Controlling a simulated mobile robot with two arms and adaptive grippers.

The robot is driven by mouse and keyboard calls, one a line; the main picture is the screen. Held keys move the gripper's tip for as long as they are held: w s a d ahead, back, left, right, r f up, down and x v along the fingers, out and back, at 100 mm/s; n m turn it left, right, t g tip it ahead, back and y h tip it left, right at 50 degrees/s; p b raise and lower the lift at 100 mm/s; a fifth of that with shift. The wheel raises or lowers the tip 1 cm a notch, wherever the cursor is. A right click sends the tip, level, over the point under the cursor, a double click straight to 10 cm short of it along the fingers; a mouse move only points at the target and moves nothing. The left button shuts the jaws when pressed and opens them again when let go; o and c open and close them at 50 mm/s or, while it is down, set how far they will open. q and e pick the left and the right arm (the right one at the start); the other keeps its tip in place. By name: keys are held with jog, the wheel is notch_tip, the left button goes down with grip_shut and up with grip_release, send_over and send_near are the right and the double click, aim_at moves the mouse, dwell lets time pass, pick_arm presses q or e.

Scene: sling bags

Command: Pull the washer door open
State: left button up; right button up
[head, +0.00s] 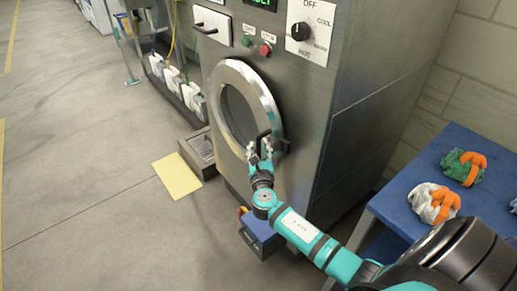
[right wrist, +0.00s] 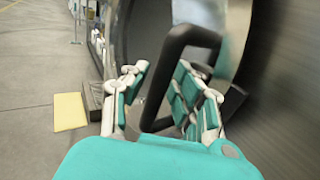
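The washer (head: 290,90) is a grey metal machine with a round door (head: 275,97) that has a shiny metal rim and dark glass. The door looks flush with the front panel. A black handle (head: 283,145) sticks out from the rim's lower right side. In the right wrist view the handle (right wrist: 165,70) is a thick black loop. My right gripper (head: 261,156) is at the handle. In the right wrist view its teal and white fingers (right wrist: 158,98) stand apart on either side of the handle's bar, with a gap at the left finger. My left gripper is out of view.
A blue table (head: 404,192) with orange-and-white and orange-and-green bundles stands right of the washer. A blue box (head: 262,238) sits on the floor below my right arm. A yellow floor patch (head: 177,176) and a metal drain (head: 199,152) lie left.

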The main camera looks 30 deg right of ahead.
grip_shut()
jog(key=shift+w+a+f, duration=0.1)
jog(key=shift+f, duration=0.15)
dwell(0.3)
